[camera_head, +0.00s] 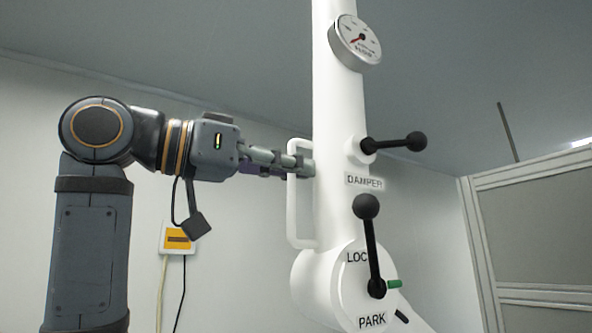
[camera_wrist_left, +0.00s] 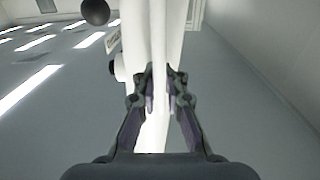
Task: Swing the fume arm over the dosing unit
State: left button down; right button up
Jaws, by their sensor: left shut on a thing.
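The white fume arm (camera_head: 340,115) stands upright in the middle of the head view. Its white loop handle (camera_head: 292,215) sticks out on its left side. My left gripper (camera_head: 300,163) is shut on the handle near its upper end. In the left wrist view the fingers (camera_wrist_left: 161,88) close around the white bar. A black damper lever (camera_head: 395,143) points right above the DAMPER label. The dosing unit is not recognisable in either view.
A round gauge (camera_head: 356,42) sits high on the fume arm. A framed grey panel (camera_head: 535,230) stands at the right. A white wall box with an orange face (camera_head: 178,238) and hanging cables is behind my left arm.

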pick_arm(q)
jog(key=c, duration=1.7)
grip_release()
jog(key=shift+s+f, duration=0.15)
jog(key=shift+s+a, duration=0.2)
jog(key=v, duration=1.2)
